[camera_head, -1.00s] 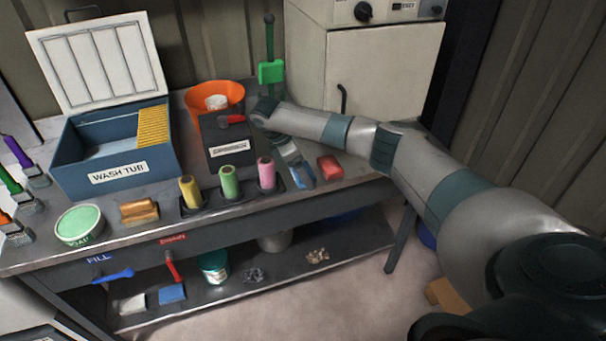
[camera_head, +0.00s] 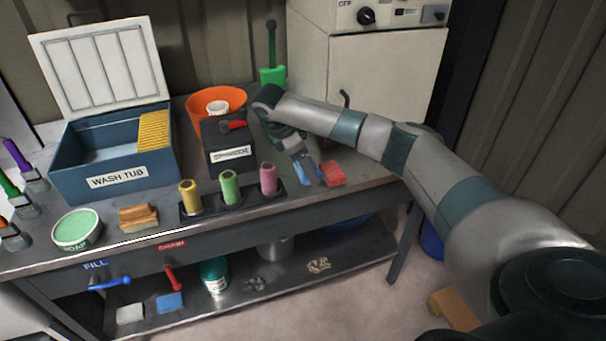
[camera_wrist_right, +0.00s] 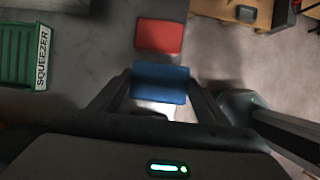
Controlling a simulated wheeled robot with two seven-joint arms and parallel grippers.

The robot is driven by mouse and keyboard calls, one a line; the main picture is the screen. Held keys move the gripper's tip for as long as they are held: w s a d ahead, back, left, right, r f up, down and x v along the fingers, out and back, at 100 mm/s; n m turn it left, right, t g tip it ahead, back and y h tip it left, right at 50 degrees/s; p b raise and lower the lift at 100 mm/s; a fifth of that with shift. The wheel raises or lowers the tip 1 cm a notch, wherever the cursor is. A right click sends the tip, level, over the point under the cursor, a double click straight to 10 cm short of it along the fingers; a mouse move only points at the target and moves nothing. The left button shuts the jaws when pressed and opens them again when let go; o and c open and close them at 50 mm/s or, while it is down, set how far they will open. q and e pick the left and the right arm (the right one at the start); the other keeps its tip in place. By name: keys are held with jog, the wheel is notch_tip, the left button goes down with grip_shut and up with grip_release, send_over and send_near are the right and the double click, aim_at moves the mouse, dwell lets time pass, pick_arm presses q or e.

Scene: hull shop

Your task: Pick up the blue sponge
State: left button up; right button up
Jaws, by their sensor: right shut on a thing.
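The blue sponge (camera_wrist_right: 160,82) is between the two fingers of my right gripper (camera_wrist_right: 158,95) in the right wrist view, and the fingers are shut on it. In the head view the blue sponge (camera_head: 306,172) shows only partly, below my right gripper (camera_head: 302,160), near the right end of the bench top. Whether it touches the bench is hard to tell. A red sponge-like block (camera_head: 333,173) lies just right of it; it also shows beyond the sponge in the right wrist view (camera_wrist_right: 160,36). My left gripper is not in view.
A dark labelled box (camera_head: 229,147), an orange bucket (camera_head: 190,100) and a rack with yellow, green and pink rollers (camera_head: 229,187) stand left of my gripper. A wash tub (camera_head: 75,170) is farther left. A white cabinet (camera_head: 385,80) stands behind. Another blue block (camera_head: 170,302) lies on the lower shelf.

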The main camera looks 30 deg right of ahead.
jog(key=s+d+r, duration=0.2)
jog(key=s+r, duration=0.4)
jog(key=s, duration=0.4)
jog(key=shift+s+r+b, duration=0.15)
jog(key=shift+r+b, duration=0.05)
jog(key=shift+b, duration=0.25)
jog(key=shift+d, duration=0.1)
jog(key=o, duration=0.5)
jog(key=c, duration=0.4)
jog(key=s+a+f+m+g+y+b, duration=0.1)
jog(key=s+a+f+m, duration=0.4)
jog(key=a, duration=0.3)
jog(key=s+a+f+m+g+y+b, duration=0.1)
jog(key=s+a+f+m+y, duration=0.1)
jog(key=s+a+f+m, duration=0.3)
jog(key=s+a+f+m+g+y+b, duration=0.1)
jog(key=s+a+f+m, duration=0.4)
jog(key=a, duration=0.6)
jog(key=shift+x, duration=0.85)
